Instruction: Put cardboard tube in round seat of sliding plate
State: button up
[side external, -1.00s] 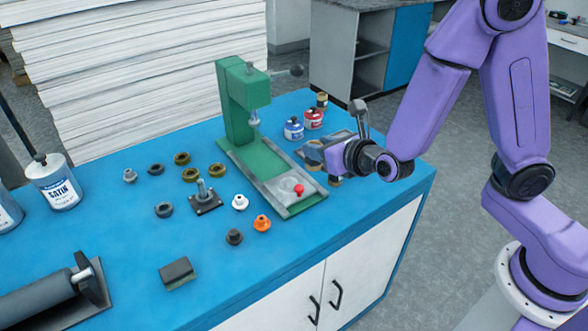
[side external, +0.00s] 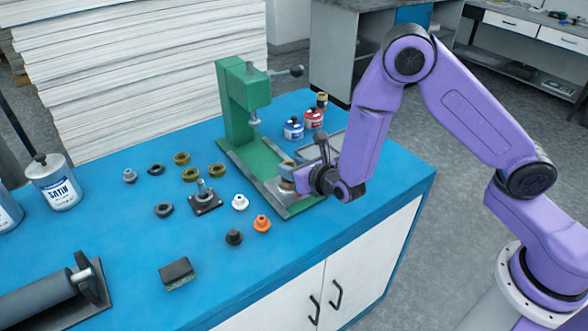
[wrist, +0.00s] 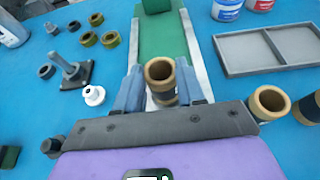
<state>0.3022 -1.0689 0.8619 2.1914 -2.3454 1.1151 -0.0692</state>
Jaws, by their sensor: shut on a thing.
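My gripper (wrist: 160,85) is shut on a cardboard tube (wrist: 160,70), brown at its open rim with a dark band below. The tube is upright between the two fingers. In the side view the held tube (side external: 286,169) is over the grey sliding plate (side external: 268,189) at the front of the green press (side external: 238,110). I cannot tell whether the tube touches the plate. The round seat is hidden by the tube and my gripper.
More cardboard tubes (wrist: 268,102) stand right of my gripper. A grey divided tray (wrist: 270,50) and blue and red jars (side external: 293,128) are to the press's right. Dark and brass rings, a post on a base (side external: 204,198), white and orange knobs (side external: 262,223) lie left.

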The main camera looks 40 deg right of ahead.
jog(key=shift+f, duration=0.3)
jog(key=shift+f, duration=0.15)
jog(key=o, duration=1)
jog(key=shift+o, duration=0.2)
